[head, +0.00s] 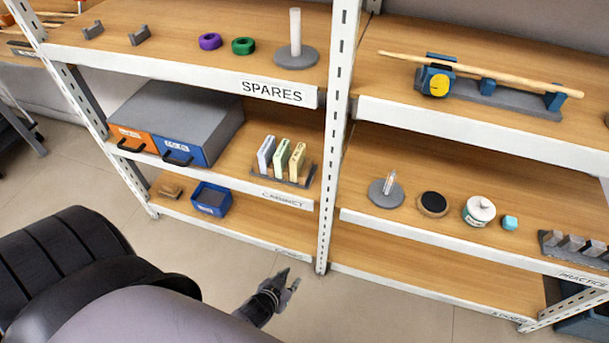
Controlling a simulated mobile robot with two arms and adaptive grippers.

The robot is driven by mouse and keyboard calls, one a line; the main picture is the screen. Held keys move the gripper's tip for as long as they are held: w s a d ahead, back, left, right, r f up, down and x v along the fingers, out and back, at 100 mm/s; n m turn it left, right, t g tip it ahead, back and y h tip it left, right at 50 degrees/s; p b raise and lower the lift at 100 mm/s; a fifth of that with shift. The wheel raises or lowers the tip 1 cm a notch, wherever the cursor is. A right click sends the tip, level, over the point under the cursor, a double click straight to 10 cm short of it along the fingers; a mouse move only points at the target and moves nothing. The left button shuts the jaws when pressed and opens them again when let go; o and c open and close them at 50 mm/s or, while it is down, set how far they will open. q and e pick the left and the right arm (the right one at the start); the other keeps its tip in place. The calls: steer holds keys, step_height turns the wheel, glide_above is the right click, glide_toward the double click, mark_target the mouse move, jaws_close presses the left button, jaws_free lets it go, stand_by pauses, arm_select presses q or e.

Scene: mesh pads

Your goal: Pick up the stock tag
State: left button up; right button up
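I cannot make out for certain which thing is the stock tag. A small tan piece (171,190) lies on the lower left shelf beside a blue bin (211,199), but it is too small to identify. My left gripper (289,279) is over the floor in front of the shelves, below the lower shelf edge in the picture. Its fingers look apart with nothing between them. My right gripper is not in view.
A white slotted post (335,130) divides the shelves. A grey cabinet (185,115) with orange and blue drawers stands left, beside upright cards (281,157) in a rack. A stick (480,73) lies across a holder at upper right. The lower right shelf (420,271) looks clear.

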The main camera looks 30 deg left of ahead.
arm_select(q)
steer(key=w+a+r+t+b, duration=0.2)
steer(key=w+r, duration=0.1)
steer(key=w, duration=0.1)
steer(key=n+t+y+b, duration=0.2)
steer(key=t+y+b, duration=0.1)
steer(key=t+b, duration=0.4)
glide_toward(292, 164)
steer(key=shift+g, duration=0.3)
steer(key=x, duration=0.2)
steer(key=b+x, duration=0.1)
steer(key=x, duration=0.5)
steer(key=shift+w+d+r+b, duration=0.1)
steer(key=shift+r+b, duration=0.2)
steer(key=shift+b, duration=0.1)
steer(key=shift+y, duration=0.4)
steer(key=shift+b+x, duration=0.35)
steer(key=shift+x, duration=2.7)
steer(key=shift+d, duration=0.1)
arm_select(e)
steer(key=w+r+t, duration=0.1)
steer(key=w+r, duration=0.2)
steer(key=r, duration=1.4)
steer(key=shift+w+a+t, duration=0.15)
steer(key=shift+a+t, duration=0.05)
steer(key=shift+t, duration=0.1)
arm_select(q)
steer(key=shift+c, duration=0.6)
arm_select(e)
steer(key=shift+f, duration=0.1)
